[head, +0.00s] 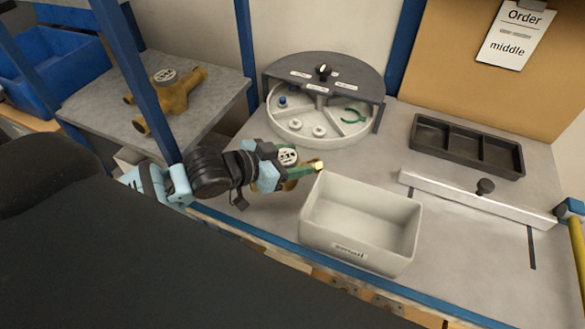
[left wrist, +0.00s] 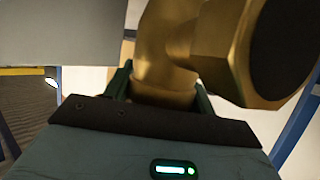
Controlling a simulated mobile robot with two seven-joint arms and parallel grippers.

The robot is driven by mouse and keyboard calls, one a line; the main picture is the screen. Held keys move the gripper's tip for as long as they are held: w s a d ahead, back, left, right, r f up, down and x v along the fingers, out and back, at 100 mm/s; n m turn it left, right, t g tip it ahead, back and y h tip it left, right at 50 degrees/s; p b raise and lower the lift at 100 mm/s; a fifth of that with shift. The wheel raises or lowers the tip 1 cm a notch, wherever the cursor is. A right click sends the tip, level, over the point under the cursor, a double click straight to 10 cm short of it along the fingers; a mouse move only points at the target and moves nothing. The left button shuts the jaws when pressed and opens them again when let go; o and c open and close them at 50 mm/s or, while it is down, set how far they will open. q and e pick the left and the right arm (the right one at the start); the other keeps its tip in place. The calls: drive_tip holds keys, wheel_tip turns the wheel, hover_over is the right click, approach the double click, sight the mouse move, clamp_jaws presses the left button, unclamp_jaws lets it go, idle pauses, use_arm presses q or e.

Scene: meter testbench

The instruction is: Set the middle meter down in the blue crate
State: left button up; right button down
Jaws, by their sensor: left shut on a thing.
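My left gripper (head: 290,173) is shut on a brass meter with a round white dial (head: 287,155), just left of the light grey "small" bin. In the left wrist view the brass body (left wrist: 165,72) sits between the green fingers, with a large hex end at the upper right. I cannot tell whether the meter is clear of the bench. Another brass meter (head: 175,92) with a grey dial lies on the grey side table at the left. The blue crate (head: 62,48) stands at the far left, partly hidden by a blue post. My right gripper is not in view.
The light grey bin (head: 345,225) looks empty. A round divided tray (head: 318,128) with small parts stands behind the gripper. A black three-part tray (head: 466,146) and a white bar (head: 470,198) lie at the right. Blue posts (head: 140,85) stand between bench and crate.

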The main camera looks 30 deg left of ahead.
use_arm(q)
drive_tip(key=shift+f, duration=1.6)
drive_tip(key=shift+w+f, duration=0.1)
drive_tip(key=o, duration=1.5)
drive_tip(key=shift+f, duration=0.15)
drive_tip(key=shift+r, duration=0.2)
drive_tip(key=v, duration=1.2)
drive_tip(key=shift+f+p, duration=0.1)
drive_tip(key=shift+p, duration=0.3)
drive_tip(key=shift+o, duration=0.5)
